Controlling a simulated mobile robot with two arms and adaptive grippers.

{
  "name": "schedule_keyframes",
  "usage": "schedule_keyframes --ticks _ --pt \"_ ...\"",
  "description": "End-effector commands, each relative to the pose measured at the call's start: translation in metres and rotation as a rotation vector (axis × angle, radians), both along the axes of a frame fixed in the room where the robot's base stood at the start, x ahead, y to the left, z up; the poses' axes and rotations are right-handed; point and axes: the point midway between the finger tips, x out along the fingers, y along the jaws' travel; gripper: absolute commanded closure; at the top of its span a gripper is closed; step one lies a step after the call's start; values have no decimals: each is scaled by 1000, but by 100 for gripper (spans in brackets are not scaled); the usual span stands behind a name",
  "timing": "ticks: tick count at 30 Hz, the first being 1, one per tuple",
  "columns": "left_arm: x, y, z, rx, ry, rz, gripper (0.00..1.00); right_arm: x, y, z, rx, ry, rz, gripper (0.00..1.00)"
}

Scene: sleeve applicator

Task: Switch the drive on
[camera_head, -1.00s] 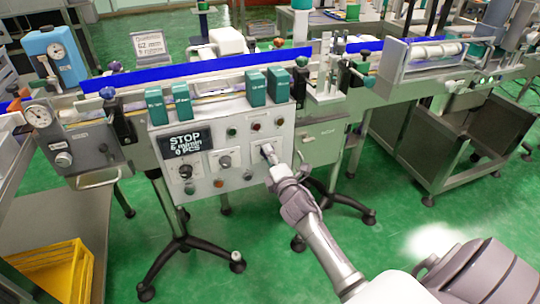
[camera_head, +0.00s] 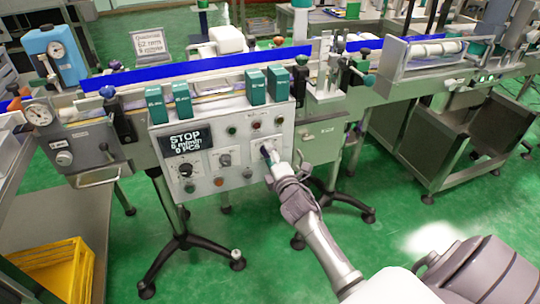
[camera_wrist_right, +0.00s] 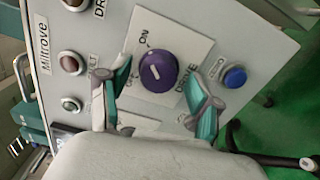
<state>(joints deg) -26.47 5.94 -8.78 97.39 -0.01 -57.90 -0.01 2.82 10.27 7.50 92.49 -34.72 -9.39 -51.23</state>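The purple drive knob (camera_wrist_right: 158,70) sits on a white plate marked ON and DRIVE in the right wrist view. Its white pointer mark is slanted; I cannot tell which position it marks. My right gripper (camera_wrist_right: 161,92) is open, with one teal-padded finger on each side of the knob and visible gaps to it. In the head view the right gripper (camera_head: 269,154) is at the lower right of the grey control panel (camera_head: 228,203) and hides much of the knob. The panel's display (camera_head: 185,142) reads STOP. My left gripper is not in view.
A blue push button (camera_wrist_right: 235,76) is close to the right finger. Other knobs (camera_head: 225,160) and small round buttons (camera_head: 232,130) are on the panel. Green boxes (camera_head: 256,87) stand along its top. The conveyor runs behind. Green floor is open in front.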

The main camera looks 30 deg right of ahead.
Motion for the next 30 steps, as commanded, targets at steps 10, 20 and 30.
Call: schedule_keyframes --ticks 10,20,30 --pt "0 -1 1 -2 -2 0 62 -5 1 1 -2 -1 1 34" --pt "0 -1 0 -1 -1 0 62 -66 16 -1 -1 1 0 34" --pt "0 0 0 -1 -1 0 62 -113 27 0 -1 1 0 34"
